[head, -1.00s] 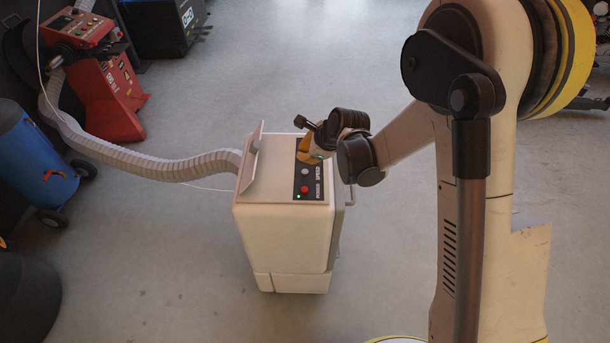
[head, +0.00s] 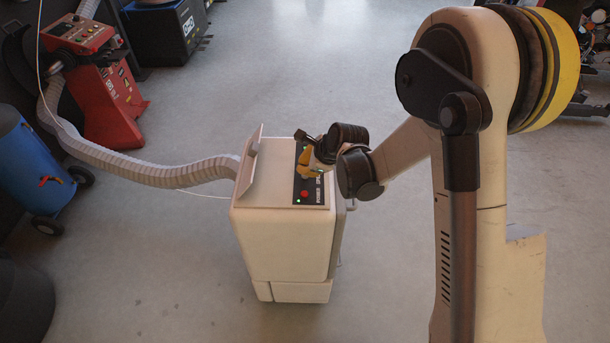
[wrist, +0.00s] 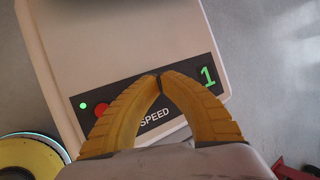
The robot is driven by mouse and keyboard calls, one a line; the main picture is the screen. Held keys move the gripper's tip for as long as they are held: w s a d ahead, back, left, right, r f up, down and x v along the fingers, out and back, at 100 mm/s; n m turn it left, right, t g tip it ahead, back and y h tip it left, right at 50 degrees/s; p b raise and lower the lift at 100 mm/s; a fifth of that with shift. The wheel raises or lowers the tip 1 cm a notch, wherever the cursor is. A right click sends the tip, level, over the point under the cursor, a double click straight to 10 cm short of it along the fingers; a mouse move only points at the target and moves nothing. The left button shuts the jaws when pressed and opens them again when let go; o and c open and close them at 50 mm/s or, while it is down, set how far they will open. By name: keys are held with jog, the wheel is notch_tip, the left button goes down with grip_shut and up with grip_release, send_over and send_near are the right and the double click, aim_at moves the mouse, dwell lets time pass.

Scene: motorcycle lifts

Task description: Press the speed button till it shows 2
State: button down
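The pale machine (head: 280,240) has a black control strip (head: 315,196) on its top, with a red button (head: 304,194) and a small green light. In the wrist view the strip (wrist: 205,90) shows the red button (wrist: 101,109), the word SPEED and a green display (wrist: 208,76) reading 1. My gripper (head: 304,170), with yellow fingers, is over the strip beyond the red button. In the wrist view my gripper (wrist: 159,79) has its fingertips together, with nothing between them. The speed button is hidden behind the fingers. I cannot tell whether the tips touch the panel.
A raised flap (head: 250,165) stands at the left of the machine's top, and a ribbed hose (head: 150,170) runs left from it. A red machine (head: 107,95) and a blue tank (head: 32,165) stand at the left. The floor around the pale machine is mostly clear.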

jog(key=shift+f, duration=0.15)
dwell(0.7)
jog(key=shift+f+b, duration=0.3)
jog(key=shift+b, duration=0.2)
jog(key=shift+f+b, duration=0.35)
jog(key=shift+b, duration=0.05)
dwell(0.3)
jog(key=shift+r, duration=0.1)
jog(key=shift+r+p, duration=0.5)
jog(key=shift+r, duration=0.2)
jog(key=shift+r+p, duration=1.6)
jog(key=shift+r, duration=0.9)
